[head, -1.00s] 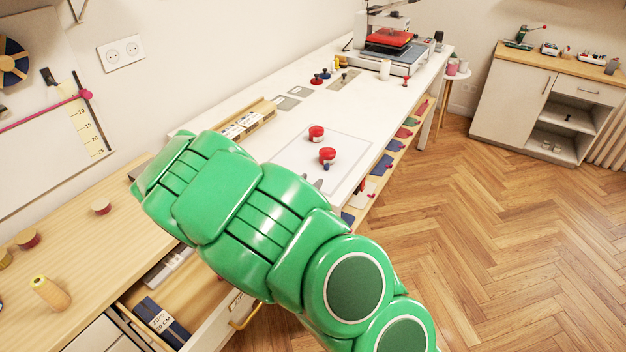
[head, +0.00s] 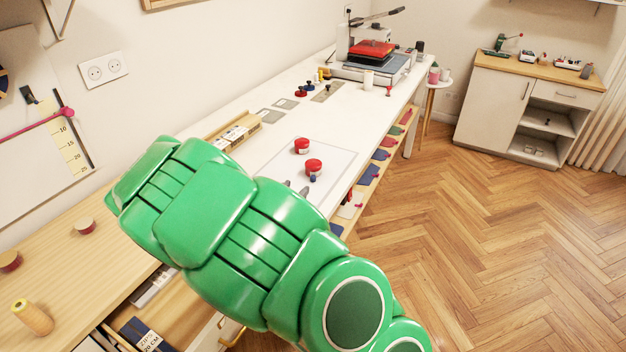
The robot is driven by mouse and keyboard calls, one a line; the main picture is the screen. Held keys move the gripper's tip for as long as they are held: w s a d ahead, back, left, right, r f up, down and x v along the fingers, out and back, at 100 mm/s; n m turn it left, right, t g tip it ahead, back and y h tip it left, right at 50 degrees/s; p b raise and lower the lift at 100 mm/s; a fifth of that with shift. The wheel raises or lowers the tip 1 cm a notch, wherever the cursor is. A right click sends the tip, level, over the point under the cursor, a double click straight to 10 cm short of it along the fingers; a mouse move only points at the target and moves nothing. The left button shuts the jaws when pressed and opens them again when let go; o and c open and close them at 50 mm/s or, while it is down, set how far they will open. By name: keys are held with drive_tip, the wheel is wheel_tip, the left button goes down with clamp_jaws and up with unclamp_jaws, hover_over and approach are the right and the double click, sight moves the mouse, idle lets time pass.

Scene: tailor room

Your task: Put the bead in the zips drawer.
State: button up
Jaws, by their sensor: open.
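A small dark blue piece, probably the bead (head: 312,178), sits on the white mat on the long table, just in front of a red-lidded jar (head: 314,166). My gripper (head: 296,187) is mostly hidden behind my green arm. Only its grey fingertips show, apart, just left of the blue piece and a little nearer. Nothing shows between them. The zips drawer (head: 183,312) stands pulled out at the lower left under the wooden counter. A dark pack labelled zips (head: 140,336) lies in it. My arm hides part of the drawer.
A second red-lidded jar (head: 302,146) stands behind the first. A box of rolls (head: 237,132) lies left of the mat (head: 340,158). Thread spools (head: 32,317) stand on the wooden counter (head: 60,250). A heat press (head: 370,60) is at the far end. The floor at right is clear.

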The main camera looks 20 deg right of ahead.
wheel_tip(320, 180, up, 8)
drive_tip(key=w+a+f+n+g+y, duration=0.2)
drive_tip(key=w+a+f+n+y, duration=0.1)
drive_tip(key=w+a+y, duration=0.4)
drive_tip(key=w+a+f+n+g+y, duration=0.25)
drive_tip(key=w+a+y, duration=0.25)
drive_tip(key=w+a, duration=0.4)
wheel_tip(320, 180, up, 6)
drive_tip(key=n+g+h, duration=0.2)
drive_tip(key=g, duration=0.6)
hover_over(313, 176)
drive_tip(key=shift+n, duration=0.25)
drive_tip(key=shift+s+f, duration=0.1)
drive_tip(key=shift+f, duration=6.25)
clamp_jaws()
